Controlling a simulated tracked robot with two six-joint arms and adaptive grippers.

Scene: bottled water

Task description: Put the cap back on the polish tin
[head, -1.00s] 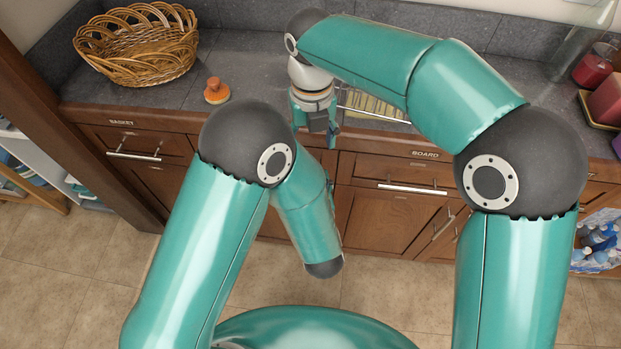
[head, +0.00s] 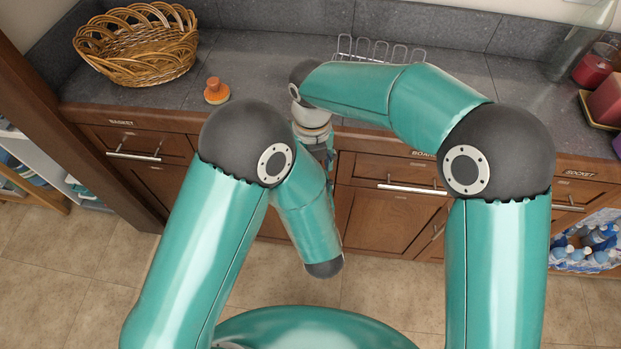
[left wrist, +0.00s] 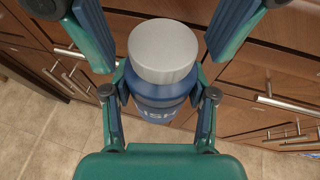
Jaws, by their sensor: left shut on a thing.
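The polish tin (left wrist: 155,108) is a blue round container with white lettering, seen in the left wrist view. Its silver-grey cap (left wrist: 163,52) sits on its top; I cannot tell whether it is fully tightened. My left gripper (left wrist: 160,96) is shut on the tin's body, one finger on each side. My right gripper (left wrist: 161,45) reaches in from above, its fingers spread on either side of the cap with gaps visible. In the head view the right gripper (head: 318,145) is partly hidden in front of the counter edge, and the tin and left gripper are hidden behind my arm.
A wicker basket (head: 138,47) and an orange-brown knobbed object (head: 215,91) stand on the counter at the left. A wire rack (head: 378,50) stands at the back. Red items (head: 605,99) are at the right. Wooden drawers with metal handles (head: 412,189) are close behind the grippers.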

